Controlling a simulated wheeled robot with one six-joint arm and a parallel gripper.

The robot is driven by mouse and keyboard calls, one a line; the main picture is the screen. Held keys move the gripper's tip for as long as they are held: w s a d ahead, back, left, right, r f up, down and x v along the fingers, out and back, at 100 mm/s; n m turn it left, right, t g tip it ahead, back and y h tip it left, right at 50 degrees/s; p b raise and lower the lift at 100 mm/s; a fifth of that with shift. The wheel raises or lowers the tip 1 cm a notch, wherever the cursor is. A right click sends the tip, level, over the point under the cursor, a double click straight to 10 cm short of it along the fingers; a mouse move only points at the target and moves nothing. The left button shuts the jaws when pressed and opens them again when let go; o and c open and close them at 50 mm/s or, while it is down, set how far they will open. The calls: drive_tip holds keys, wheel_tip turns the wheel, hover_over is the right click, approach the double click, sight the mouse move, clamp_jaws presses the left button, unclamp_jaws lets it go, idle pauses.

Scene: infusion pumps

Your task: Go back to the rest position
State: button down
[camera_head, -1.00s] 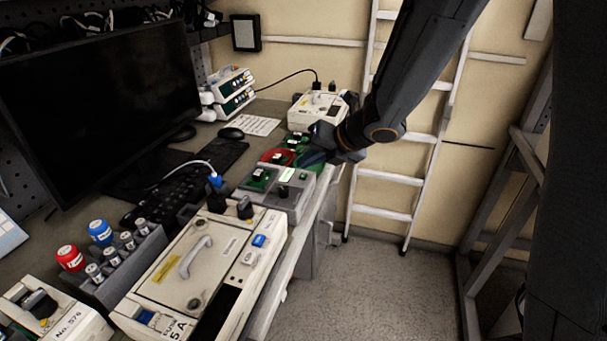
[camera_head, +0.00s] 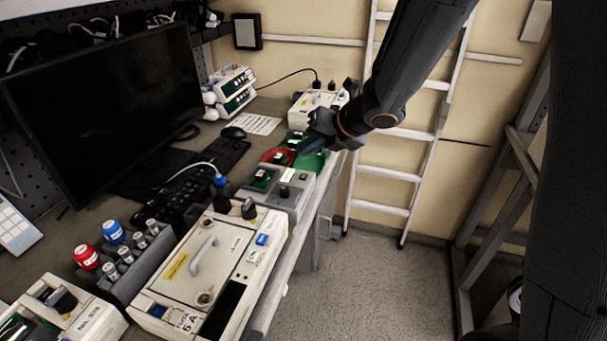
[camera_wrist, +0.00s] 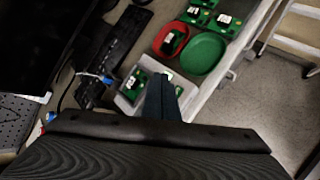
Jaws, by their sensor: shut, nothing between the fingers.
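My gripper (camera_head: 316,141) is over the far right part of the bench in the head view, at the end of my dark arm coming down from the top right. In the wrist view its fingers (camera_wrist: 160,92) are together with nothing between them, in front of the grey tray (camera_wrist: 128,98) with green boards. A green round dish (camera_wrist: 203,54) and a red dish (camera_wrist: 158,48) holding a green board lie beyond the fingers. In the head view the green dish (camera_head: 311,161) is partly hidden by my gripper.
A white pump case (camera_head: 172,290) with a handle stands on the near bench. Grey tray (camera_head: 291,205), white unit (camera_head: 305,107), keyboard (camera_head: 190,186), monitor (camera_head: 100,105) and a rack of capped bottles (camera_head: 135,270) crowd the bench. Open floor (camera_head: 350,290) lies right; a ladder (camera_head: 382,174) leans behind.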

drive_tip(key=s+d+m+h, duration=0.4)
drive_tip(key=d+m+h, duration=0.2)
drive_tip(key=d+m, duration=0.9)
drive_tip(key=s+f+m+g, duration=0.2)
drive_tip(key=s+m, duration=0.7)
drive_tip(key=m, duration=0.1)
drive_tip(key=s+d+f+m+g, duration=0.1)
drive_tip(key=s+f+m+g, duration=0.1)
drive_tip(key=s+m, duration=0.6)
drive_tip(key=m+g, duration=0.1)
drive_tip(key=m, duration=0.2)
drive_tip(key=shift+s+h+b, duration=0.3)
drive_tip(key=shift+s, duration=0.1)
drive_tip(key=shift+d, duration=0.1)
